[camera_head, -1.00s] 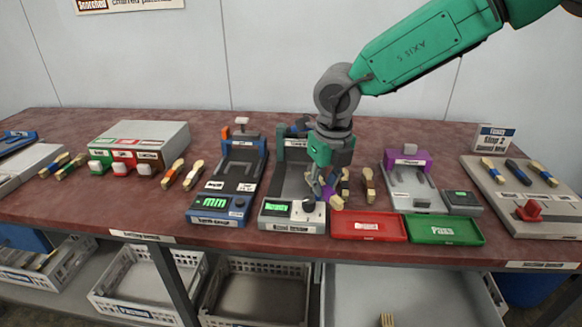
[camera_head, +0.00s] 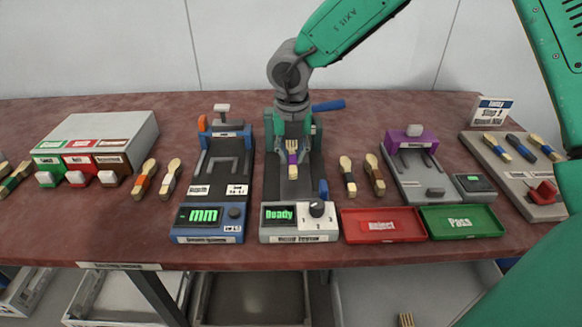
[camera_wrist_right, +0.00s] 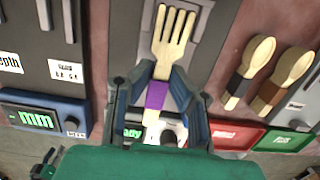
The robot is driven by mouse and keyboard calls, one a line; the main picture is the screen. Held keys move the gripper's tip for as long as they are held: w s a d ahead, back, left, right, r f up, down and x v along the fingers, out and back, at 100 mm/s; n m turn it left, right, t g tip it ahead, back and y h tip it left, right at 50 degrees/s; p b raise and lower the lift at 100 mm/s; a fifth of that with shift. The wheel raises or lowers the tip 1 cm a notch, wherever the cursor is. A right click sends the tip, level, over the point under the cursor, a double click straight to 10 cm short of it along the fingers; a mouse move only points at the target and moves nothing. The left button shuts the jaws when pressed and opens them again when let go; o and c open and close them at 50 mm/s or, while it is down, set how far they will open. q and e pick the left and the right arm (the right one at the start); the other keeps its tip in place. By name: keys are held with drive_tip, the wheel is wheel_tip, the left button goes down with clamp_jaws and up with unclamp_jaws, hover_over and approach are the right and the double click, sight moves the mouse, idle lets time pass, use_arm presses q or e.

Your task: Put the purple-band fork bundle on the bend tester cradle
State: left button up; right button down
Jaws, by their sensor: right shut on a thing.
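The purple-band fork bundle (camera_head: 292,157) is wooden with a purple band, and its tines point to the back in the head view. It also shows in the right wrist view (camera_wrist_right: 156,94). My right gripper (camera_head: 292,145) is shut on it, with fingers on both sides of the bundle near the band. The bend tester (camera_head: 300,222) is dark grey with a green "Ready" display, a knob and a blue lever. The bundle is over the tester's bed; I cannot tell whether it touches the cradle, which is mostly hidden by the gripper and bundle. My left gripper is not in view.
A blue depth gauge (camera_head: 212,220) stands left of the tester. Two spoon bundles (camera_head: 347,176) (camera_head: 374,174) lie close to its right. A red reject tray (camera_head: 382,225) and a green pass tray (camera_head: 461,222) are at the front right. A purple-topped device (camera_head: 411,140) stands behind them.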

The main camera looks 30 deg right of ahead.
sight(294, 165)
drive_tip(key=f, duration=0.1)
drive_tip(key=d+f, duration=0.1)
drive_tip(key=f, duration=0.1)
drive_tip(key=shift+s+f+b, duration=0.1)
drive_tip(key=shift+f+b, duration=0.2)
drive_tip(key=shift+b, duration=0.05)
drive_tip(key=shift+d+f, duration=0.1)
drive_tip(key=shift+d, duration=0.1)
drive_tip(key=c, duration=1.6)
unclamp_jaws()
drive_tip(key=shift+a, duration=0.1)
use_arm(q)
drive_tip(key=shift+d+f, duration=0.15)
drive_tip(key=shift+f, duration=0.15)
use_arm(e)
drive_tip(key=shift+o, duration=0.3)
drive_tip(key=shift+a+r, duration=0.2)
drive_tip(key=shift+a, duration=0.2)
drive_tip(key=r, duration=0.3)
drive_tip(key=r+p, duration=0.1)
drive_tip(key=r, duration=0.3)
drive_tip(key=s+r+p, duration=0.1)
drive_tip(key=r, duration=0.3)
drive_tip(key=shift+a, duration=0.2)
drive_tip(key=shift+r, duration=0.45)
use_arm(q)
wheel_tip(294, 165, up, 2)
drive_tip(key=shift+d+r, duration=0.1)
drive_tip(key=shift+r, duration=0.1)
